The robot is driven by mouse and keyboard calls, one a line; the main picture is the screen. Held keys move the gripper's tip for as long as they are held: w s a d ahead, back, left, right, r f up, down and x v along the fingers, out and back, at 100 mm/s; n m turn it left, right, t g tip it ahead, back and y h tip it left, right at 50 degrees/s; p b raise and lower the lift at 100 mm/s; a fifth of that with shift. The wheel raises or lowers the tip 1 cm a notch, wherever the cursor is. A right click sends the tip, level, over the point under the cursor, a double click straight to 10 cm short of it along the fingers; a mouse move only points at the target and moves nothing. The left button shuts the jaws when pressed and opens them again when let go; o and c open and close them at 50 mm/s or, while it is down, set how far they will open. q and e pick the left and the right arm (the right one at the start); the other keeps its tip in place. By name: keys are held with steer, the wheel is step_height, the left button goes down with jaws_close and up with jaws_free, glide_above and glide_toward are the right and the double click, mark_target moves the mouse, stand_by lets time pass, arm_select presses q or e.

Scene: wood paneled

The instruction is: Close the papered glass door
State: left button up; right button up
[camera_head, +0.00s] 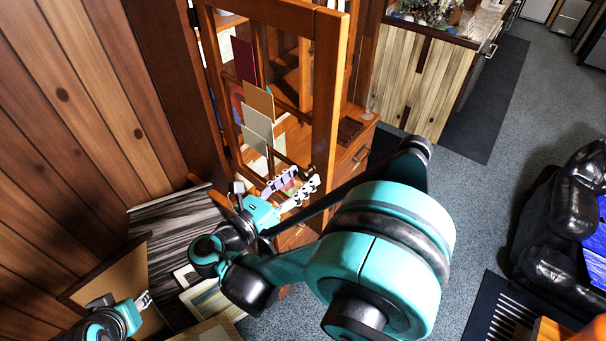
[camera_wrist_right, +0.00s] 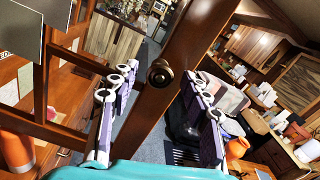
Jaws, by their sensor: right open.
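The papered glass door (camera_head: 326,85) is a brown wooden frame with coloured sheets on its panes. It stands open in front of the shelf cabinet (camera_head: 289,78) in the head view. Its dark round knob (camera_wrist_right: 159,73) is near the middle of the right wrist view. My right gripper (camera_head: 294,188) is open and empty beside the lower part of the door, close to the knob. In the wrist view the door's stile passes between its fingers; contact cannot be told. My left gripper (camera_head: 144,300) is low at the left, away from the door; its finger gap is unclear.
Wood panelling (camera_head: 75,110) stands at the left. Framed pictures (camera_head: 205,292) lean low beneath my right arm. A drawer unit (camera_head: 352,150) is under the shelves, and a plank-fronted cabinet (camera_head: 420,80) stands behind. Open carpet (camera_head: 470,190) lies right, before a black leather chair (camera_head: 560,215).

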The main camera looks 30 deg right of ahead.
steer(key=shift+x, duration=0.8)
